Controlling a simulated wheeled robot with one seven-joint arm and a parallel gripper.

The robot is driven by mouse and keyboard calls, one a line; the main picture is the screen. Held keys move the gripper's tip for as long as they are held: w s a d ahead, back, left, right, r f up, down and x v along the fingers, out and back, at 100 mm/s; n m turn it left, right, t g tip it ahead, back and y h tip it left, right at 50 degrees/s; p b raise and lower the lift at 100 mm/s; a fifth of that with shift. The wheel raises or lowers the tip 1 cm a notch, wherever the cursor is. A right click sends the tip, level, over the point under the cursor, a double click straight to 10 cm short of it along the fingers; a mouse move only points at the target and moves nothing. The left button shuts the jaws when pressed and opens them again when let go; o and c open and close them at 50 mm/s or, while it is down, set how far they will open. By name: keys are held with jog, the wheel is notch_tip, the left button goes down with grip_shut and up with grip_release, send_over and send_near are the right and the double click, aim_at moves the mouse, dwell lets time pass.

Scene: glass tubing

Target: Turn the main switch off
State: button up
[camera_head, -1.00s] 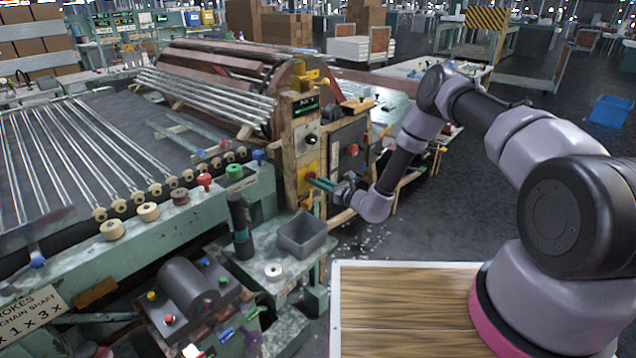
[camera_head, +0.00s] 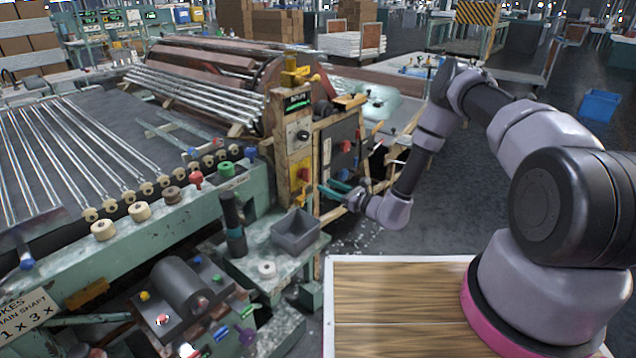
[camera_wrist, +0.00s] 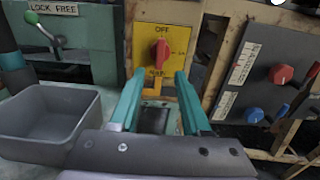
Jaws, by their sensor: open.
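The main switch is a red rotary knob (camera_wrist: 162,53) on a yellow plate (camera_wrist: 176,36) marked OFF above the knob. In the wrist view the knob's grip stands about upright, in line with OFF. In the head view the yellow plate (camera_head: 300,196) is low on the wooden post, with the knob small there. My gripper (camera_wrist: 160,76) is open, its two teal fingers spread either side below the knob, with nothing between them. In the head view my gripper (camera_head: 328,187) is just right of the plate, apart from it.
A grey bin (camera_wrist: 52,122) is left of my gripper. A panel with red and blue knobs (camera_wrist: 254,115) is to the right. A green machine with a LOCK FREE lever (camera_wrist: 44,28) is at the upper left.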

jog(key=v, duration=0.2)
jog(key=shift+s+d, duration=0.2)
jog(key=shift+r, duration=0.1)
jog(key=s+r+n+g, duration=0.3)
jog(key=r+n+g, duration=0.15)
jog(key=r, duration=0.55)
jog(key=s+r+n+g, duration=0.3)
jog(key=r+n, duration=0.3)
jog(key=r, duration=0.5)
jog(key=s+r+n+g, duration=0.3)
jog(key=r+n+g, duration=0.15)
jog(key=r, duration=0.55)
jog(key=s+d+r+n+t+h, duration=0.6)
jog(key=s+d+r+h, duration=0.6)
jog(key=s+d+r, duration=0.6)
jog(key=s+d+t, duration=0.2)
jog(key=d, duration=0.1)
jog(key=shift+s+r, duration=0.4)
